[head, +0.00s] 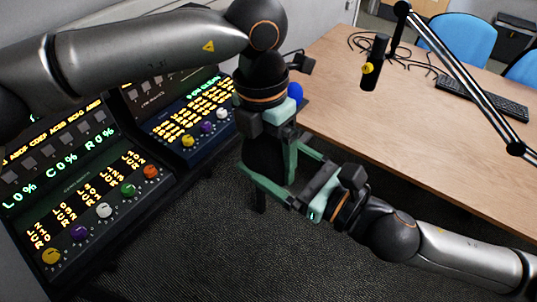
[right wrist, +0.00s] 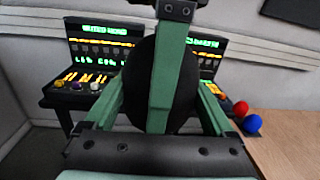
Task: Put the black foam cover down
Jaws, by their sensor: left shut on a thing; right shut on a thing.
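The black foam cover (head: 264,158) is a dark rounded piece held between both grippers, above the carpet in front of the consoles. It also shows in the right wrist view (right wrist: 140,78), partly hidden by a green finger. My left gripper (head: 270,176) reaches down from above and is shut on it. My right gripper (head: 272,163) comes from the right with its green fingers on either side of the cover and is shut on it too. The fingers hide part of the cover.
A wooden table (head: 400,130) stands at the right, with a black microphone (head: 375,62) on a boom arm, loose cables and a keyboard (head: 483,98). Lit consoles (head: 95,205) with coloured knobs stand at the left. A blue ball (head: 295,93) is near the table's left edge.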

